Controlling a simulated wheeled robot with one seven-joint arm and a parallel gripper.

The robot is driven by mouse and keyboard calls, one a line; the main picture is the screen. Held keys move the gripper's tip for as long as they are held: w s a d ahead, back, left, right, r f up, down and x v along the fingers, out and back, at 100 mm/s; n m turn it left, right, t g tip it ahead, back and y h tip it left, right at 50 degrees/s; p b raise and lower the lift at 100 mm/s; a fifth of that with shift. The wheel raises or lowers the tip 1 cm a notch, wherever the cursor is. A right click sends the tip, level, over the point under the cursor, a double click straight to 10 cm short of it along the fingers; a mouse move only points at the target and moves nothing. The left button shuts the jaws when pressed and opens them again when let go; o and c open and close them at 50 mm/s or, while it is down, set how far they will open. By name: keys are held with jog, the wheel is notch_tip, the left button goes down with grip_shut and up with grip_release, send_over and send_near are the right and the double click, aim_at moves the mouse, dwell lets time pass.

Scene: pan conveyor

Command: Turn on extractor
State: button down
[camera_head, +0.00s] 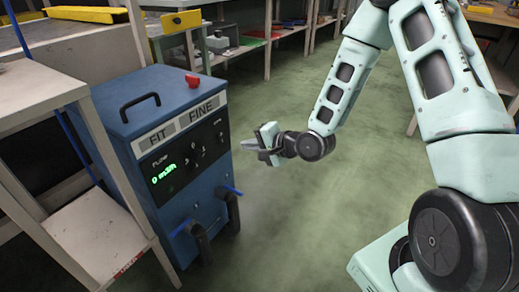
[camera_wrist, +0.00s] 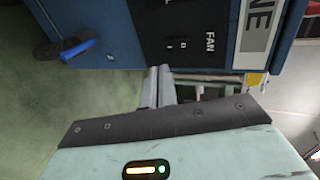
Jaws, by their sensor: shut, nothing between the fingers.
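In the wrist view the panel shows a switch (camera_wrist: 177,43) marked "I" and "0" beside the word "FAN". My gripper (camera_head: 245,143) is shut and empty, a little to the right of the panel in the head view. In the wrist view its fingertips (camera_wrist: 158,70) point at the panel near the switch; contact cannot be told.
The green floor (camera_head: 285,215) right of the extractor is clear. Benches (camera_head: 240,45) stand behind.

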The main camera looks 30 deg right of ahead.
aim_at(223, 142)
jog(key=b+x, duration=0.1)
jog(key=x, duration=0.4)
jog(key=r+b+x, duration=0.1)
jog(key=x, duration=0.1)
jog(key=shift+w+a+b, duration=0.2)
jog(key=shift+w+b, duration=0.1)
jog(key=shift+w, duration=0.05)
jog(key=shift+w+a+p, duration=0.1)
jog(key=shift+w+p, duration=0.05)
jog(key=shift+p, duration=0.35)
jog(key=shift+f, duration=0.1)
